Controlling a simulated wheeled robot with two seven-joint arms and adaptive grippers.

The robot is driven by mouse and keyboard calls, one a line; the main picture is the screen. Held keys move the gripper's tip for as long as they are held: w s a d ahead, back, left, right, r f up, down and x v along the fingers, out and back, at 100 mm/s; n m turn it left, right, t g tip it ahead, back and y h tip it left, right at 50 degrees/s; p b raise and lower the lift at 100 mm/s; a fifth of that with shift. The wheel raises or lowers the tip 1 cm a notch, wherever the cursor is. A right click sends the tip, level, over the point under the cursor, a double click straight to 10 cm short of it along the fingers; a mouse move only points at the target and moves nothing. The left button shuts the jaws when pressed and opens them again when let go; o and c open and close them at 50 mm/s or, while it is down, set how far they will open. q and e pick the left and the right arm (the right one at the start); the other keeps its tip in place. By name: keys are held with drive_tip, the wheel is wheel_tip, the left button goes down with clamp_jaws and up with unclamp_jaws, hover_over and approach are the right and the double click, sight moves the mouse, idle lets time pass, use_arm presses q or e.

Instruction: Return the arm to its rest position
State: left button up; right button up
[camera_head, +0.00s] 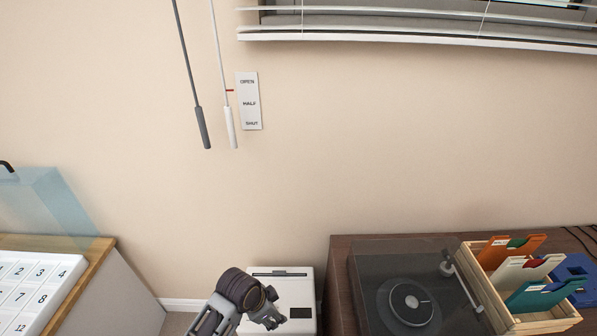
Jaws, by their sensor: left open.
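My left arm (240,288) comes in at the bottom edge, left of centre, with a grey link and a dark ribbed joint. My left gripper (268,314) is small and dark at the end of it, in front of a white box-shaped unit (294,291). It is open, and I see nothing held in it. I cannot tell how far it is from the unit. My right gripper is not in view.
A dark cabinet (345,262) at the right bears a turntable (408,302) and a wooden crate (510,322) of colored sleeves. A numbered white tray (62,272) lies on the left counter (95,262). Two rods (203,128) hang by a label plate (248,100). The wall's middle is clear.

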use_arm(q)
drive_tip(key=shift+s+a+r+n+t+y, duration=0.25)
drive_tip(key=shift+s+a+r+n+y, duration=0.2)
drive_tip(key=shift+s+a+r+n, duration=1.15)
drive_tip(key=shift+s+a+r+n+t+y, duration=0.3)
drive_tip(key=shift+s+a+n, duration=0.6)
drive_tip(key=shift+a+n, duration=1.65)
drive_tip(key=shift+s+a+r+n+t+y, duration=0.15)
drive_tip(key=shift+s+a+r+n+y, duration=0.7)
drive_tip(key=shift+a, duration=2.25)
drive_tip(key=s+f+g, duration=0.1)
drive_tip(key=s+f, duration=0.2)
drive_tip(key=f, duration=2.9)
drive_tip(key=s+a+f, duration=0.2)
drive_tip(key=s+f, duration=0.8)
drive_tip(key=s, duration=0.1)
drive_tip(key=s+a+f+g, duration=0.1)
drive_tip(key=s+a+f, duration=0.1)
drive_tip(key=s+f, duration=0.8)
drive_tip(key=shift+s+f+g, duration=0.25)
drive_tip(key=shift+s+g, duration=0.05)
drive_tip(key=shift+s, duration=0.6)
drive_tip(key=shift+s+a, duration=0.1)
drive_tip(key=shift+a, duration=0.1)
